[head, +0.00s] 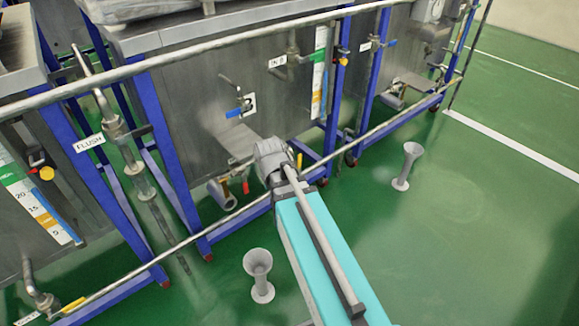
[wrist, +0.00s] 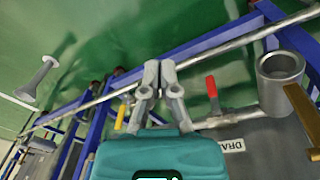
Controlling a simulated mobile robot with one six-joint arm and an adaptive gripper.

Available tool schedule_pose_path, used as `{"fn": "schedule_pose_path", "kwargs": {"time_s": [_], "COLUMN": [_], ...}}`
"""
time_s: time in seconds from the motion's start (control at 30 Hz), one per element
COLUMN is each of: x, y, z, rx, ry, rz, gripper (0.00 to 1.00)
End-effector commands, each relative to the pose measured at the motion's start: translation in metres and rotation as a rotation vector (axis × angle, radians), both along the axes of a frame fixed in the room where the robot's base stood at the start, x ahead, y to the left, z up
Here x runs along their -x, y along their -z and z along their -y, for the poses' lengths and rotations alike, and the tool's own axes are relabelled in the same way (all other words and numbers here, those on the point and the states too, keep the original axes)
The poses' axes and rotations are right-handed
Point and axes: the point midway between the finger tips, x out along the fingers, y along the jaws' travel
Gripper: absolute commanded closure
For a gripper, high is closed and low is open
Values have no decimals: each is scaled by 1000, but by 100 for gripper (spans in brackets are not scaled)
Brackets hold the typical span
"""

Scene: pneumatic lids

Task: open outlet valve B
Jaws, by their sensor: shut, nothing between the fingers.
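Tank B (head: 200,98) is a grey steel tank with a label reading "IN B" (head: 277,62). Near its bottom a yellow handle (head: 299,161) shows just beyond my wrist, and a red handle (head: 246,187) sits by an open pipe end (head: 222,193). I cannot read which handle is the outlet valve. In the wrist view, my gripper (wrist: 160,68) is shut and empty, between the yellow handle (wrist: 120,116) on its left and the red handle (wrist: 212,86) on its right. A label starting "DRA" (wrist: 232,145) is beside the red one. In the head view my wrist hides the fingers.
A long metal rail (head: 225,217) runs along the tank front near my wrist; an upper rail (head: 190,57) runs above it. Blue frame legs (head: 160,125) stand beside the tank. Two grey funnel stands (head: 258,272) (head: 406,165) stand on the green floor.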

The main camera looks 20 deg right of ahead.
Motion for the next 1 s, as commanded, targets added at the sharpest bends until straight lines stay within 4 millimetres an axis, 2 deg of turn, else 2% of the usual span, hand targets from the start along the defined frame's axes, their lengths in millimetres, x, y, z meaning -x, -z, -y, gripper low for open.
{"fn": "schedule_pose_path", "kwargs": {"time_s": [0.03,0.1,0.23,1.0], "x": [18,31,45,47], "y": [-7,-10,-12,-12], "z": [-10,-20,-32,-35], "rx": [-17,-41,-66,-74], "ry": [-55,-122,-201,-222], "rz": [-18,-39,-60,-66], "gripper": [100,100,100,100]}}
